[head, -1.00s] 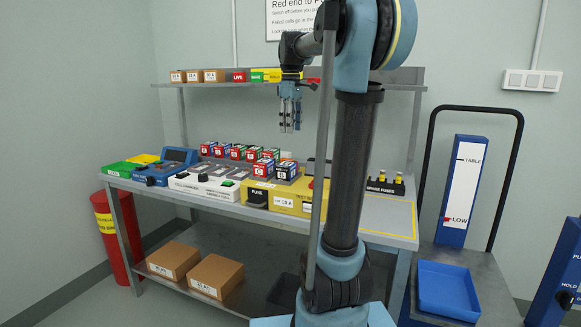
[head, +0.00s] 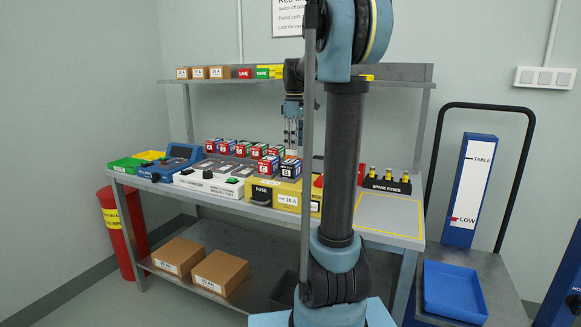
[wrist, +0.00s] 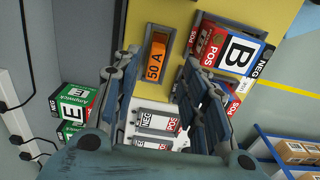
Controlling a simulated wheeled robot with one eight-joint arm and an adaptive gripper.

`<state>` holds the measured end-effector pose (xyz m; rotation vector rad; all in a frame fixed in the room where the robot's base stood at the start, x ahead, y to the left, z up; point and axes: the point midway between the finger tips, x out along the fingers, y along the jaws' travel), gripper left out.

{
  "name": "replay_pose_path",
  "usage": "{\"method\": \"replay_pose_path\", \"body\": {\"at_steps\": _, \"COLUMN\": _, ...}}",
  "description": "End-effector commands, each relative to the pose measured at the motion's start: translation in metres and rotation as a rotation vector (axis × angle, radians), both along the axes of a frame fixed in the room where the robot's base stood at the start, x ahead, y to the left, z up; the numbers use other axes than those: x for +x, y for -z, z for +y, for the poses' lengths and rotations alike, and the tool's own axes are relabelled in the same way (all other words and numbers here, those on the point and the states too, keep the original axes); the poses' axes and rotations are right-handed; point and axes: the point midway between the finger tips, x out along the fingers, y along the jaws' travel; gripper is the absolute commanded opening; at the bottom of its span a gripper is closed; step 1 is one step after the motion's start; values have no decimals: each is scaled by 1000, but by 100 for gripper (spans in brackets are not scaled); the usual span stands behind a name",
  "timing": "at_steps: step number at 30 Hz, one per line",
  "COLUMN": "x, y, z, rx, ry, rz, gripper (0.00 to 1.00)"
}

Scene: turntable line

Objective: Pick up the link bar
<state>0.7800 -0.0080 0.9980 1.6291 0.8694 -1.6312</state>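I cannot pick out a link bar for certain in either view. An orange piece marked 50 A (wrist: 157,58) sits in a dark slot on a yellow surface in the wrist view, just beyond my fingertips. My gripper (wrist: 164,72) is open, its fingers apart on either side of the view, with nothing clearly held. White plates marked NEG and POS (wrist: 155,122) show between the fingers, farther down.
Boxy cells, red, green and blue (head: 268,166), stand in a row left of my gripper. A cell marked B (wrist: 232,50) lies close to the right finger in the wrist view. A spare fuse rack (head: 386,185) and a yellow-outlined clear area (head: 388,214) are at right.

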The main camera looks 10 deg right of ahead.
Motion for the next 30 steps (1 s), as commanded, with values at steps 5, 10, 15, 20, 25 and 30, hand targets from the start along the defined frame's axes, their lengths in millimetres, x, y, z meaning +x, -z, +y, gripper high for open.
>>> {"method": "replay_pose_path", "body": {"at_steps": 5, "x": 0, "y": 16, "z": 0, "rx": 0, "ry": 0, "rz": 0, "gripper": 40}}
{"method": "replay_pose_path", "body": {"at_steps": 10, "x": 2, "y": 25, "z": 1, "rx": 0, "ry": 0, "rz": 0, "gripper": 40}}
{"method": "replay_pose_path", "body": {"at_steps": 15, "x": 10, "y": 47, "z": 4, "rx": 0, "ry": -1, "rz": 0, "gripper": 40}}
{"method": "replay_pose_path", "body": {"at_steps": 20, "x": 10, "y": 64, "z": 4, "rx": 0, "ry": 0, "rz": 0, "gripper": 40}}
{"method": "replay_pose_path", "body": {"at_steps": 25, "x": 10, "y": 70, "z": 4, "rx": 0, "ry": 0, "rz": 0, "gripper": 40}}
{"method": "replay_pose_path", "body": {"at_steps": 30, "x": 10, "y": 70, "z": 5, "rx": 0, "ry": -1, "rz": 0, "gripper": 38}}
